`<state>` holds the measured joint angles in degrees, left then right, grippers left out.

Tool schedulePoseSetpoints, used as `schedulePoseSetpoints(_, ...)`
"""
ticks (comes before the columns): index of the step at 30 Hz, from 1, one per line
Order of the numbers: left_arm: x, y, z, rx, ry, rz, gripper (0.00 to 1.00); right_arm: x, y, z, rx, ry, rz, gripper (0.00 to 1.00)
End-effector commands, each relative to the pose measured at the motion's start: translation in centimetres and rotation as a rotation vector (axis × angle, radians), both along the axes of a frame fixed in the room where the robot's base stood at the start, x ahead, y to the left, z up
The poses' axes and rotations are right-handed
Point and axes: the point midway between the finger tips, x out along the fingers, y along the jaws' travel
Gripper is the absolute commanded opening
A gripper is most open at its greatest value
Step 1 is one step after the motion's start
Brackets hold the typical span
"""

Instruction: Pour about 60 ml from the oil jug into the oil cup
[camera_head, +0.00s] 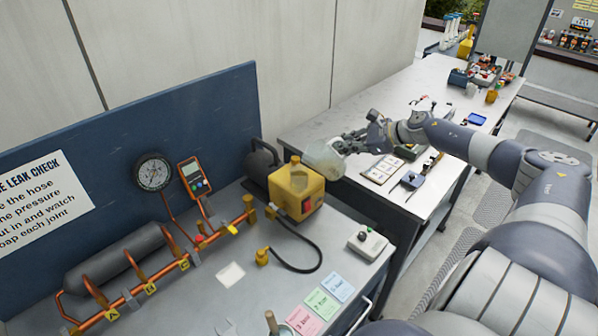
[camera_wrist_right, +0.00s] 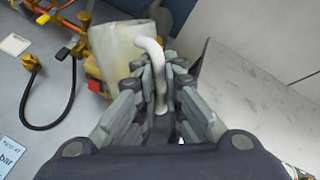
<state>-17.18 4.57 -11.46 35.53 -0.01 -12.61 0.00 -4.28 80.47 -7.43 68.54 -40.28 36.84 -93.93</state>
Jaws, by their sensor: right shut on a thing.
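The oil jug, a translucent whitish container (camera_head: 324,159), is held tilted in the air beside the yellow pump. My right gripper (camera_head: 352,143) is shut on its handle. In the right wrist view the gripper (camera_wrist_right: 160,85) closes around the pale curved handle (camera_wrist_right: 159,62), with the jug body (camera_wrist_right: 116,48) beyond it. An amber cup-like part (camera_head: 298,177) stands on top of the yellow pump (camera_head: 285,196), close to the left of the jug; it looks like the oil cup. I cannot tell its fill level or whether oil is flowing. My left gripper is not in view.
The pump has a black motor (camera_head: 262,160) and a black hose (camera_head: 320,250). Copper piping (camera_head: 150,285), a gauge (camera_head: 153,172) and an orange meter (camera_head: 194,177) are to the left. A grey switch box (camera_head: 368,243) sits in front. The pale bench (camera_head: 310,135) stands behind.

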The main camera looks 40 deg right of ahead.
Motion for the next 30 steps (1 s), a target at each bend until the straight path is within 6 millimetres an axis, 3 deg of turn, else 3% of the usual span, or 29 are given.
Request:
schedulePoseSetpoints(6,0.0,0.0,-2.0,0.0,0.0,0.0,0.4,-0.6,-1.0,-2.0,0.094,-0.061,-0.006,0.0)
schedulePoseSetpoints(30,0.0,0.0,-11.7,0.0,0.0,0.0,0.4,-2.7,-4.0,-4.6,0.385,-0.258,0.0,0.0)
